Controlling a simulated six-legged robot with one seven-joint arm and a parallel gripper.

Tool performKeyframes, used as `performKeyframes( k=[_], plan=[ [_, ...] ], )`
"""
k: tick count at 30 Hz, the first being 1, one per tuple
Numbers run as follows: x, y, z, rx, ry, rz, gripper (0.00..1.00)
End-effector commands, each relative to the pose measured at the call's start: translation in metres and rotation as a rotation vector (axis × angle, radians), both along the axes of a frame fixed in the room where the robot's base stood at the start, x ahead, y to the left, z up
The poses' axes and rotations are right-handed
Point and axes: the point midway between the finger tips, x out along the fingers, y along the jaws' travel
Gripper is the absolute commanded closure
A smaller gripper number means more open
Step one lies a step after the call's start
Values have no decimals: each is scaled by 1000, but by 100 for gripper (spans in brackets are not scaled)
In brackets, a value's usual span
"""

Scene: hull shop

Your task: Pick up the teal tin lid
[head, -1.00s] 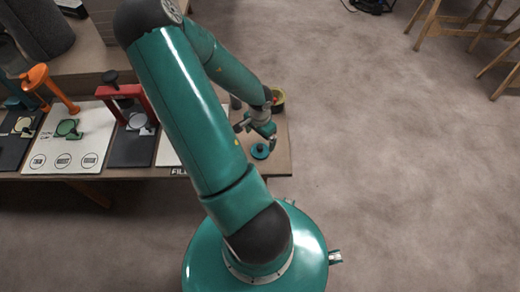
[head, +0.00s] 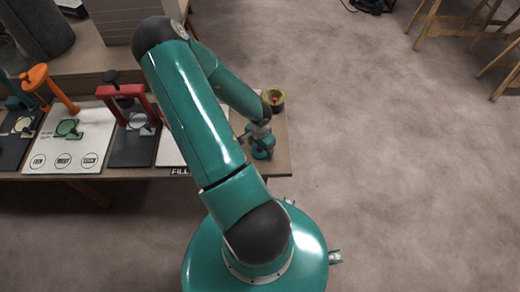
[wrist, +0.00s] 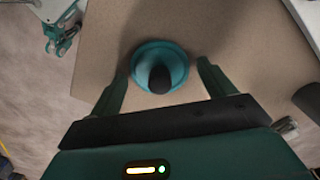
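The teal tin lid (wrist: 143,52) lies on the table, round with a dark upright knob (wrist: 160,78) at its middle. In the head view the lid (head: 261,154) shows near the table's right front corner, partly hidden by my gripper (head: 259,146). In the wrist view my gripper (wrist: 159,72) is open, with one finger on each side of the lid and its knob. A gap shows between each fingertip and the knob. I cannot tell whether the fingers touch the lid's rim.
A yellow-rimmed dark bowl (head: 277,104) with something red in it stands behind my gripper on the table (head: 279,162). To the left are a red clamp stand (head: 126,92), an orange one (head: 42,78) and a white board (head: 62,158). Floor lies right of the table.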

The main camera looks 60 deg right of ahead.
Motion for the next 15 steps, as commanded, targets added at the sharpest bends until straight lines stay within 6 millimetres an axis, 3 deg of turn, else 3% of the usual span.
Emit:
performKeyframes(
  k=[1, 5, 15],
  plan=[
    [0, 0, 0, 0, 0, 0, 29],
    [0, 0, 0, 0, 0, 0, 52],
    [0, 0, 0, 0, 0, 0, 53]
  ],
)
